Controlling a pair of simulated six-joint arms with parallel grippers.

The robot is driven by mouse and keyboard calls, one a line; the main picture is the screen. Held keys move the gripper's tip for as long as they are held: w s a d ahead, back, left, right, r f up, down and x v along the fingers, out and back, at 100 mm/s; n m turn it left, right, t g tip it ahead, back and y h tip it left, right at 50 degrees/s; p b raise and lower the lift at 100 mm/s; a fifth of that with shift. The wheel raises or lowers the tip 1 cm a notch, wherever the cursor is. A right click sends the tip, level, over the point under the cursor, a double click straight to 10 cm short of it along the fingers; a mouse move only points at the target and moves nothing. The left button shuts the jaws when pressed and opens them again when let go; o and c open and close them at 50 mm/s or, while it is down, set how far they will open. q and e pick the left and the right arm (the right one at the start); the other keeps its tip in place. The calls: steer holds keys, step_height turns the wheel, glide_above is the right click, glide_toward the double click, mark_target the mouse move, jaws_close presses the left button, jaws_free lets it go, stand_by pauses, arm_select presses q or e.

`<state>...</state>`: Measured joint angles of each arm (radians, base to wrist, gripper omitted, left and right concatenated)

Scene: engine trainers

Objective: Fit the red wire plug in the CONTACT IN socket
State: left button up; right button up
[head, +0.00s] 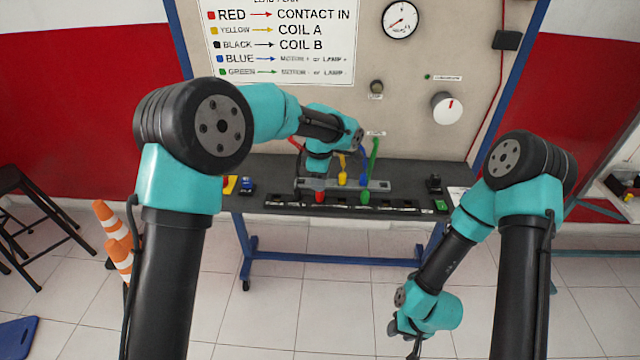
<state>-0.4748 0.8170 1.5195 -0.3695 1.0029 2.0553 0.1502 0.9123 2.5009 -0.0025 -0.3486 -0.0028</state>
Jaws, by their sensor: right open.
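The red wire plug (320,196) is at the front of the dark bench, below my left gripper (318,186). Its red wire (295,143) shows behind my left wrist. My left gripper is right above or around the plug; its fingers are too small and partly hidden to tell whether they grip it. A dark strip of sockets (285,202) runs along the bench front; the small labels are unreadable, so I cannot tell which socket is CONTACT IN. My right gripper (408,338) is open, low in front of the bench, away from the plugs.
Yellow (342,178), blue (363,181) and green (365,197) plugs with wires stand close to the right of my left gripper. A wiring chart (285,40) hangs on the panel behind. Traffic cones (118,240) and a stool stand at the left. Floor before the bench is clear.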

arm_select(q)
steer(key=shift+r, duration=0.25)
steer(key=shift+r, duration=1)
steer(key=shift+o, duration=0.4)
steer(key=o, duration=0.5)
steer(key=shift+r, duration=0.1)
step_height(320, 180, up, 17)
steer(key=shift+r, duration=0.1)
